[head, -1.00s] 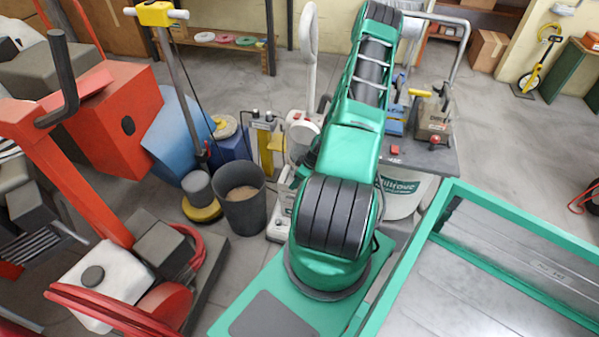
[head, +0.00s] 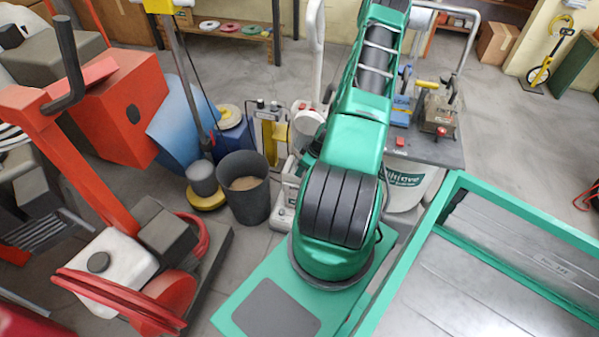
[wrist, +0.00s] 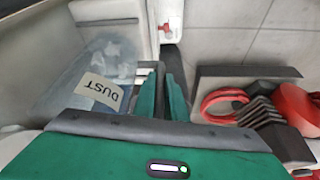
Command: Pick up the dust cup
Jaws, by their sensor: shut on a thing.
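The dust cup (wrist: 108,60) is a cloudy, see-through container with a tan label reading DUST (wrist: 99,90). It sits at the left of the wrist view, within a pale grey housing. My gripper (wrist: 161,82) has its green fingers close together at the cup's right side, shut on a narrow dark part between them, which looks like the cup's handle. The fingers hide most of that part, and my gripper's body covers the cup's near end. In the head view my arm hides the gripper, and I cannot make out the cup.
The wrist view shows a dark-based machine with red parts (wrist: 225,104) at right, over tiled floor. In the head view, a dark bin (head: 246,200), a red machine (head: 107,112) and a blue drum (head: 184,135) crowd the left. Open floor (head: 505,110) lies at upper right.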

